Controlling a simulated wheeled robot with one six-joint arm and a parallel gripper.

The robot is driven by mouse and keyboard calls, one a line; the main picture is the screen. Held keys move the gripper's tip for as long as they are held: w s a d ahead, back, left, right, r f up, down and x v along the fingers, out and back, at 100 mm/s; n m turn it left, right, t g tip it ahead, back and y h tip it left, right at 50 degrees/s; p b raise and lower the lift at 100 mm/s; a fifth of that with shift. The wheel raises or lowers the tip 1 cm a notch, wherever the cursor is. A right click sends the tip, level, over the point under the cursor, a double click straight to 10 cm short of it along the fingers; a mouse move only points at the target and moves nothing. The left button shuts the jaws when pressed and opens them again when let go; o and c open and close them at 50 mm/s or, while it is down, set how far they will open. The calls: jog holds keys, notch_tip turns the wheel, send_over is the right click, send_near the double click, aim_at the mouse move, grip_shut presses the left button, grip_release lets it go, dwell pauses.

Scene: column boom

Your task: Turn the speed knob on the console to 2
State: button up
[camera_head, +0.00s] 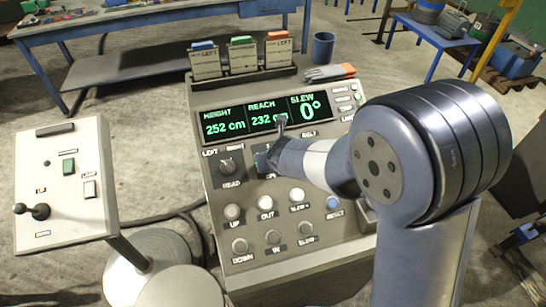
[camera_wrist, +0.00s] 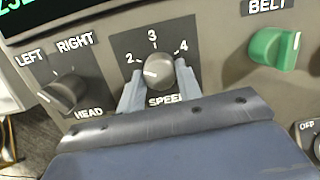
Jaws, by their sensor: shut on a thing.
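The grey speed knob (camera_wrist: 158,72) is on the console (camera_head: 222,258), on a dark panel marked SPEED, with 2, 3 and 4 in view around it. A short white mark on the knob lies toward its left side, roughly on the side of the 2; its exact setting is hard to read. My gripper (camera_wrist: 158,88) is shut on the knob, one finger at its left and one at its right. In the head view my gripper (camera_head: 270,160) reaches the console face, and the arm covers most of the speed panel.
The HEAD knob (camera_wrist: 64,92) is close on the left, and the green BELT knob (camera_wrist: 274,48) is on the right. Round buttons (camera_head: 265,203) lie below. The display (camera_head: 265,115) reads height 252 cm and slew 0°. A side panel (camera_head: 60,185) stands at left.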

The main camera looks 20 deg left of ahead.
jog(key=o, duration=1)
jog(key=v, duration=1)
jog(key=shift+s+d+r, duration=0.2)
jog(key=shift+s+r, duration=0.05)
jog(key=shift+x, duration=5.4)
jog(key=shift+r, duration=0.15)
